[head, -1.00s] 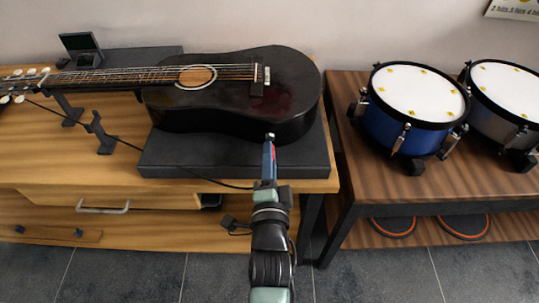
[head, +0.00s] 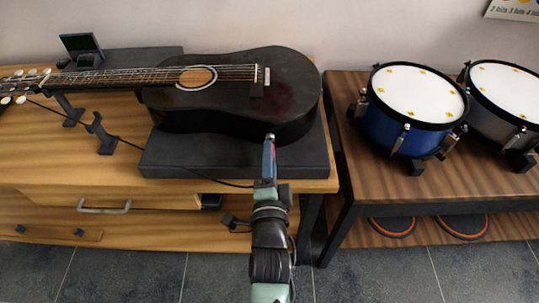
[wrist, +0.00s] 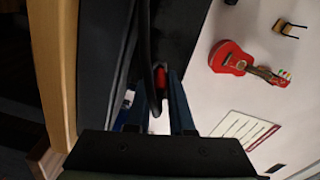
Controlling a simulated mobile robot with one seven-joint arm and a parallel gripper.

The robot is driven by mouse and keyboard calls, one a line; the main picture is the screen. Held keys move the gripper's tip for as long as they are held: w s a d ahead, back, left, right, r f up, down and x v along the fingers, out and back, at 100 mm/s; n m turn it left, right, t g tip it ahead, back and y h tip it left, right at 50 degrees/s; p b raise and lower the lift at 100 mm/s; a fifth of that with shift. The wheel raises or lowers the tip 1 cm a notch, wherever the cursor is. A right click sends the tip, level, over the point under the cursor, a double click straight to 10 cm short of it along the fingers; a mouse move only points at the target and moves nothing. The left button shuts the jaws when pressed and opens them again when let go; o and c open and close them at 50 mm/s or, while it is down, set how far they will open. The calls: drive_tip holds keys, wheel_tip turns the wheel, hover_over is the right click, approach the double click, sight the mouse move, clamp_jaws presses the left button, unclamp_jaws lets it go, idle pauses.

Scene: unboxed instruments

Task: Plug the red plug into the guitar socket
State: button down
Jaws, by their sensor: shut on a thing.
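The black guitar (head: 240,107) lies face up on a dark slab (head: 232,163) on the wooden bench, neck to the left. My gripper (head: 269,142) reaches up to the guitar's near lower side, in front of its rim. In the wrist view the red plug (wrist: 160,78) sits between the fingers of my gripper (wrist: 157,100), which is shut on it. A black cable (wrist: 145,40) runs past the plug. I cannot make out the guitar socket, nor whether the plug touches the guitar.
A bench with a blue drum (head: 415,110) and a grey drum (head: 508,100) stands at the right. Black stands (head: 102,138) and a thin cable (head: 150,155) lie left of the slab. A red toy guitar (wrist: 232,60) shows in the wrist view.

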drive_tip(key=shift+w+p, duration=0.4)
drive_tip(key=shift+w, duration=0.35)
drive_tip(key=c, duration=0.7)
unclamp_jaws()
drive_tip(key=shift+s, duration=0.1)
drive_tip(key=shift+s+f+b, duration=0.1)
drive_tip(key=shift+s+b, duration=0.2)
drive_tip(key=shift+s, duration=0.3)
drive_tip(key=s+b, duration=0.1)
drive_tip(key=s, duration=1)
drive_tip(key=shift+s, duration=0.3)
drive_tip(key=shift+r, duration=0.25)
